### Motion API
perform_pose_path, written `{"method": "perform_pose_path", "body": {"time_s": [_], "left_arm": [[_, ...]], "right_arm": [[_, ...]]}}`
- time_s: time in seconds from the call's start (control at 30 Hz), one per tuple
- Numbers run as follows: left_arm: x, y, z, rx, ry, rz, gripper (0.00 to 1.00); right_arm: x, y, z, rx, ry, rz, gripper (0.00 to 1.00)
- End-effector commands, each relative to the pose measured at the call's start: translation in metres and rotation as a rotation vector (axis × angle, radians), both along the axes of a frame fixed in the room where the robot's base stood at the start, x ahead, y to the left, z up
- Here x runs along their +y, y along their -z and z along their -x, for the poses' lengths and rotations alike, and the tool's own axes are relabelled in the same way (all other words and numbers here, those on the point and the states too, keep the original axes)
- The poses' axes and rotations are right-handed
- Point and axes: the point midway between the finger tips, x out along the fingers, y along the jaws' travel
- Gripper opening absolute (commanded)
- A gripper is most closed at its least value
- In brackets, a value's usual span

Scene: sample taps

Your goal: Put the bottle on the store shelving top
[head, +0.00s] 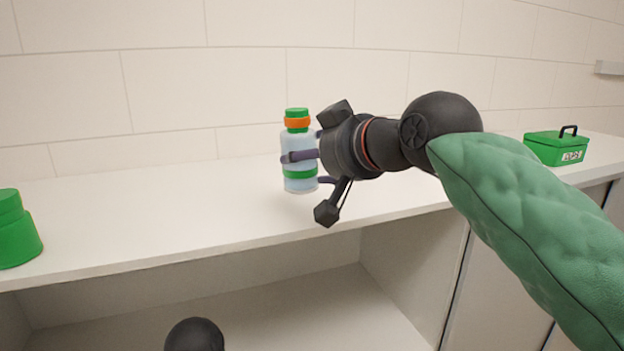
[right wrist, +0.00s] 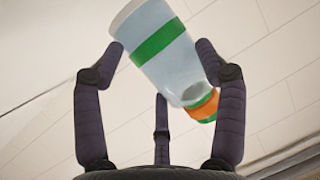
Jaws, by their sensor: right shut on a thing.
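The bottle (head: 299,160) is pale blue and see-through, with a green band low on its body, an orange ring and a green cap. In the head view it is upright over the white store shelving top (head: 150,215); I cannot tell whether its base touches. My right gripper (head: 304,168) reaches it from the right and is shut around its body. In the right wrist view the bottle (right wrist: 172,62) shows between the dark fingers of the gripper (right wrist: 163,72), its orange ring beside the right finger. My left gripper is not in view.
A green container (head: 17,235) stands at the left end of the top. A green lidded box (head: 556,148) with a black handle stands at the far right. A tiled wall (head: 250,70) closes the back. An open compartment (head: 250,305) lies below. The top left of the bottle is clear.

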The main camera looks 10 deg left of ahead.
Motion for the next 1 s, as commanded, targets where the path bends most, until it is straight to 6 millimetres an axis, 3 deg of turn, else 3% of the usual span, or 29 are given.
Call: {"method": "perform_pose_path", "body": {"time_s": [0.17,0.4,0.67,0.7,0.73,0.77,1.0], "left_arm": [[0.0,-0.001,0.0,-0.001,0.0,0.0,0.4],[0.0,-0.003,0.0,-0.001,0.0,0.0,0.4],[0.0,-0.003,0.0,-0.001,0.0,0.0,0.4],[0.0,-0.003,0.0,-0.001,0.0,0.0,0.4],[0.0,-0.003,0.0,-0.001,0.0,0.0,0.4],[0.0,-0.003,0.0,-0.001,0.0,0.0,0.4],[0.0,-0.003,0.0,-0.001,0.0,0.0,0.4]], "right_arm": [[0.006,0.015,-0.01,0.003,0.001,0.002,0.23],[0.005,0.039,-0.008,0.0,0.0,0.0,0.23],[0.005,0.042,-0.008,-0.001,0.0,-0.001,0.23],[0.006,0.043,-0.008,0.001,-0.001,0.003,0.83],[0.006,0.043,-0.008,0.001,-0.001,0.003,0.91],[0.006,0.043,-0.008,0.001,-0.001,0.003,0.98],[0.006,0.043,-0.008,0.001,0.0,0.001,0.98]]}}
